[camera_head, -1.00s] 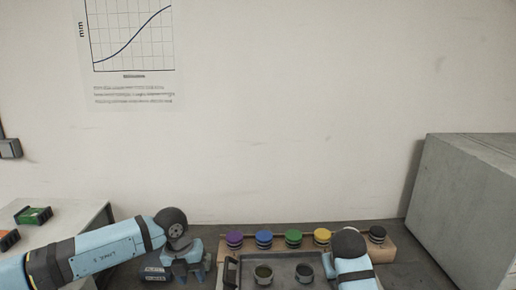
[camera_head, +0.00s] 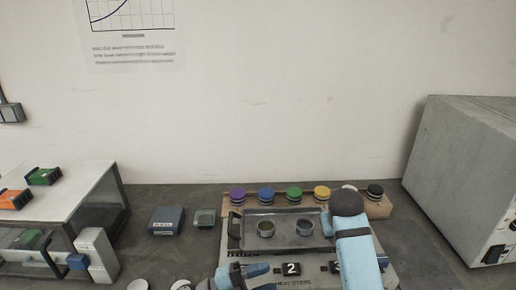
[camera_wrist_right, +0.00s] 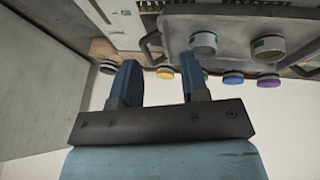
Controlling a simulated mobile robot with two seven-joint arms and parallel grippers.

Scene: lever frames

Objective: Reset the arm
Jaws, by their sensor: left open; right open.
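My left gripper (camera_head: 244,272) is at the bottom edge of the head view, just in front of the tray board, with blue fingers partly in view. It is open, and I see nothing held in it. My right arm (camera_head: 358,250) rises from the bottom right, its black joint in front of the wooden rack; its gripper is not visible in the head view. In the right wrist view my right gripper (camera_wrist_right: 163,82) has its two blue fingers apart, with nothing between them.
A grey tray (camera_head: 262,246) holds two small cups. Behind it a wooden rack (camera_head: 378,208) carries several coloured round caps. A blue box (camera_head: 166,221) and a small grey-green box (camera_head: 205,218) stand left. A large grey box (camera_head: 455,165) blocks the right. A white table (camera_head: 75,192) stands left.

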